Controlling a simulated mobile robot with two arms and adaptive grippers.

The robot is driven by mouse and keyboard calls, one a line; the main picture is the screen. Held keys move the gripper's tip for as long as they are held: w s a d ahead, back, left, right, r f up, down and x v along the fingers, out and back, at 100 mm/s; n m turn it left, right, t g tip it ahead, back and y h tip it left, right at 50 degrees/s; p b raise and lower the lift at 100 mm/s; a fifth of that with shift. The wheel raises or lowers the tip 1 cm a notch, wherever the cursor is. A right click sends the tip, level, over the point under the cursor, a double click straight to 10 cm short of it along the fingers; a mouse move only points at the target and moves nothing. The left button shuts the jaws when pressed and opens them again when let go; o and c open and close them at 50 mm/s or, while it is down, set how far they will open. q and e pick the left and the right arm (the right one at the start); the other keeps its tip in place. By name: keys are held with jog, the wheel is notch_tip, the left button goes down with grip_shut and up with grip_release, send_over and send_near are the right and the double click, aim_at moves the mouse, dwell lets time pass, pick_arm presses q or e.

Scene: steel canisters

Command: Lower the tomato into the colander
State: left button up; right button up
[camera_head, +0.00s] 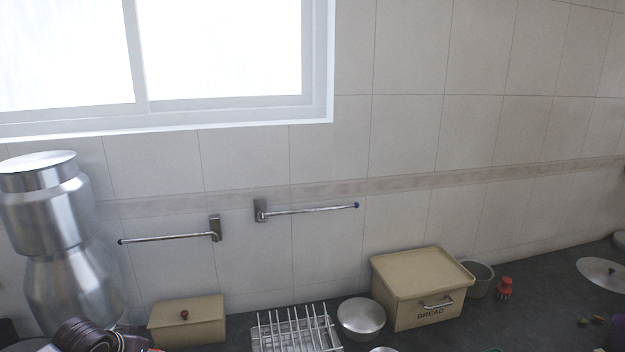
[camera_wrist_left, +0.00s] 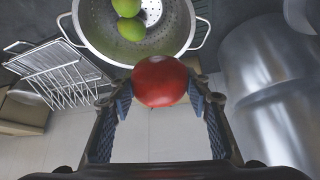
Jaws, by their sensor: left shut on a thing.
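A red tomato (camera_wrist_left: 160,80) is held between the blue-grey finger pads of my left gripper (camera_wrist_left: 159,98) in the left wrist view. The metal colander (camera_wrist_left: 168,38), with holes and two loop handles, lies just beyond the tomato, which overlaps its near rim in the picture. Whether they touch I cannot tell. Two green round fruits (camera_wrist_left: 131,29) are in the colander. The tomato and colander do not show in the head view. My right gripper is in neither view.
A wire rack (camera_wrist_left: 58,70) stands beside the colander, and large steel canisters (camera_wrist_left: 270,85) stand at the right of the wrist view. The head view shows a canister (camera_head: 55,215), a bread box (camera_head: 420,290), a small beige box (camera_head: 187,322) and wall bars (camera_head: 310,209).

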pick_arm(q)
jog(key=shift+f, duration=0.1)
dwell(0.3)
jog(key=shift+f+b, duration=0.35)
jog(key=shift+f, duration=0.65)
notch_tip(320, 180, down, 4)
jog(key=shift+f+b, duration=0.2)
jog(key=shift+b, duration=0.55)
jog(key=shift+f+b, duration=0.5)
jog(key=shift+f, duration=0.65)
dwell(0.3)
jog(key=o, duration=1.3)
